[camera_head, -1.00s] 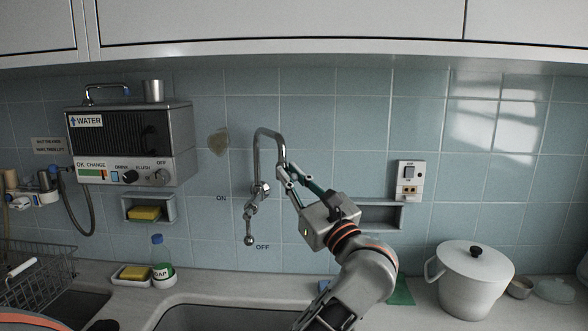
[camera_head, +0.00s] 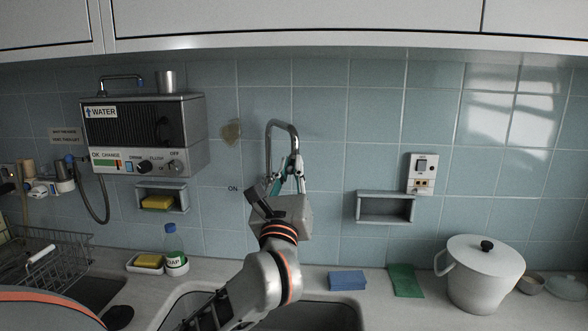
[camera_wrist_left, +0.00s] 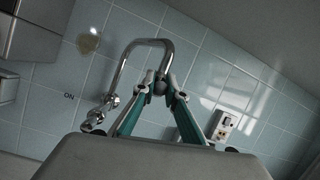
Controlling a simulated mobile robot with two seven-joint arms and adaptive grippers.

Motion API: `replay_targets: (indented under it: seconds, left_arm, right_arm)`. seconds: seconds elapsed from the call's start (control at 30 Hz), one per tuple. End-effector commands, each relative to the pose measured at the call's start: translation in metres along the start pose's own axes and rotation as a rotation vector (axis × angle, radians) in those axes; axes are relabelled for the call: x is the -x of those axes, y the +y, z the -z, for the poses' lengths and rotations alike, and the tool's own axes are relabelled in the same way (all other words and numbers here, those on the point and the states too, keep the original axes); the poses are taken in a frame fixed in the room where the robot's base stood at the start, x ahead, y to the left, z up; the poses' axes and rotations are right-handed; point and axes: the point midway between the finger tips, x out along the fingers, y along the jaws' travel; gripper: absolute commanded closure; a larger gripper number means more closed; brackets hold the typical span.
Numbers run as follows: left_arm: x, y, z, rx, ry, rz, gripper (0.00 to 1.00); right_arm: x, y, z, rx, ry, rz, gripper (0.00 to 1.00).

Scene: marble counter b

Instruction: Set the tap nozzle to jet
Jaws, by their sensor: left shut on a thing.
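The chrome tap (camera_head: 282,125) has an arched spout on the tiled back wall; it also shows in the wrist view (camera_wrist_left: 150,42). The nozzle (camera_wrist_left: 160,87) at the spout's end is a small dark rounded piece. My left gripper (camera_head: 292,166) reaches up from below and is shut on the nozzle. Its two fingertips (camera_wrist_left: 159,83) sit on either side of it in the wrist view. The nozzle's setting marks cannot be read. The tap's lever joint (camera_wrist_left: 98,115) shows in the wrist view, left of the fingers. My right gripper is not in view.
A water unit (camera_head: 150,135) with knobs is on the wall at left. A sponge shelf (camera_head: 180,190) is below it. An empty wall niche (camera_head: 386,207) and socket (camera_head: 422,173) are to the right. A white pot (camera_head: 484,275) stands on the counter. The sink (camera_head: 325,314) is below.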

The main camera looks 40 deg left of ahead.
Motion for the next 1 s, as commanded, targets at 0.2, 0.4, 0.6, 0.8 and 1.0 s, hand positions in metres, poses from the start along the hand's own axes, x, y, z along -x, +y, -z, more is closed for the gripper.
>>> replay_targets:
  seconds: [0.2,0.4,0.6,0.8,1.0]
  left_arm:
    - [-0.0029,0.0036,-0.004,0.005,-0.006,0.005,1.0]
    - [-0.0031,0.0037,-0.0039,0.005,-0.006,0.005,1.0]
    - [-0.0029,0.0034,-0.0034,0.005,-0.005,0.005,0.72]
    - [-0.0018,0.0022,-0.0017,0.006,-0.001,0.008,0.72]
    - [-0.0042,0.0006,-0.0079,0.008,-0.002,0.008,0.72]
  right_arm:
    - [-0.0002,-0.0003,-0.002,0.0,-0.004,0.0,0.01]
    - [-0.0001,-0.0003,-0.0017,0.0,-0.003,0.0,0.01]
    - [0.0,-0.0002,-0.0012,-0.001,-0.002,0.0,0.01]
    - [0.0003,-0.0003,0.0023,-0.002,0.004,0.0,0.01]
    - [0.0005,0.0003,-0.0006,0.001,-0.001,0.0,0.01]
